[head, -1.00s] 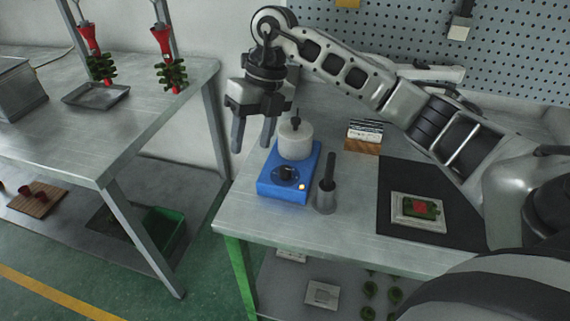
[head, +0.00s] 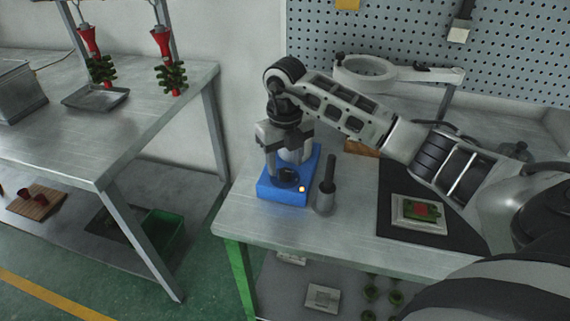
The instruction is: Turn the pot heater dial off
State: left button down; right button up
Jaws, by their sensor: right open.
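The blue pot heater (head: 283,192) stands on the right-hand metal table, with a small lit orange lamp at its front right. Its black dial (head: 289,175) is on the front top face. The white pot (head: 296,152) sits on the heater's rear part, partly hidden behind my gripper. My right gripper (head: 287,180) points down over the heater's front, its open fingers on either side of the dial. I cannot tell whether they touch it. My left gripper is not in view.
A grey holder with a dark-handled tool (head: 326,190) stands close right of the heater. A black mat (head: 430,230) carries a white tray with a green and red piece. A magnifier lamp (head: 365,72) stands behind my arm. Table front is clear.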

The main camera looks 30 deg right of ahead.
jog(key=shift+f, duration=1.05)
jog(key=c, duration=1)
